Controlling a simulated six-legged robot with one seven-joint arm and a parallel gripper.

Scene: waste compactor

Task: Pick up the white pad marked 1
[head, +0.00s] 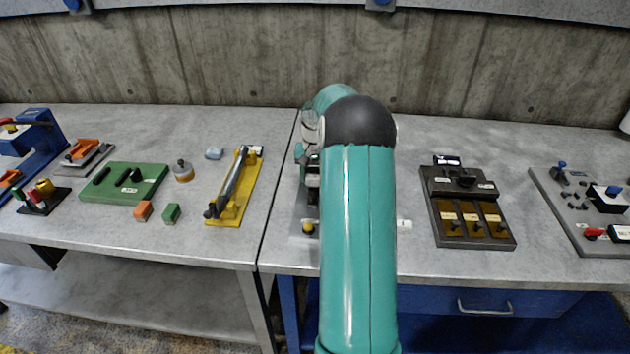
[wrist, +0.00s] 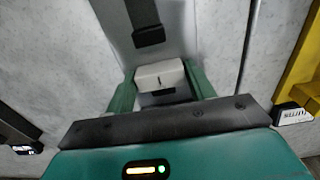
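The white pad marked 1 (wrist: 160,75) shows in the middle of the wrist view, in line with a grey base (wrist: 172,20). My gripper (wrist: 160,80) has its two green fingers wide apart, one on each side of the pad. The pad fills nearly the whole width between the fingertips. I cannot tell whether the fingers press on it or only stand around it, nor whether it rests on the base. In the head view my teal arm hides the gripper and the pad.
A yellow fixture (head: 236,190) stands left of my arm, and its edge shows in the wrist view (wrist: 305,70). A black tray (head: 470,232) lies to the right. A small white piece (head: 404,224) shows just right of my arm. A concrete wall (head: 230,55) rises behind.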

